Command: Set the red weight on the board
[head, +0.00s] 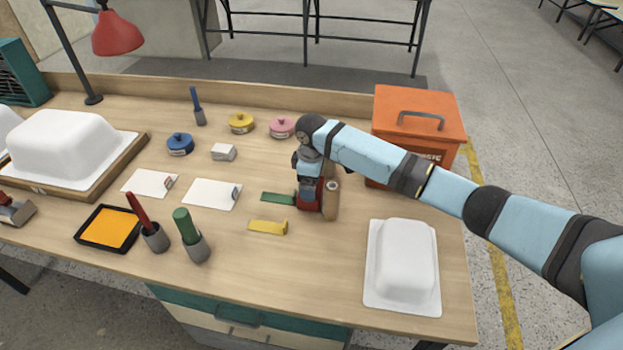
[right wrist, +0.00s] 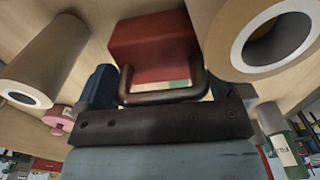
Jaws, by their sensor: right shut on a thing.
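The red weight (head: 308,199) is a red block with a dark handle, in the middle right of the bench. In the right wrist view the red weight (right wrist: 152,45) shows its handle right at the gripper. My right gripper (head: 309,177) comes down from above and is shut on the weight. I cannot tell whether the weight touches the bench top. The wooden board (head: 103,181) lies at the left of the bench, with a large white shell (head: 62,140) on it. My left gripper is not in view.
Tan rolls (head: 331,203) stand close beside the weight. A green strip (head: 278,198) and a yellow strip (head: 268,227) lie left of it. White cards (head: 212,194), tins (head: 180,144) and upright tools (head: 190,237) lie toward the board. An orange bin (head: 418,112) and second white shell (head: 403,264) are right.

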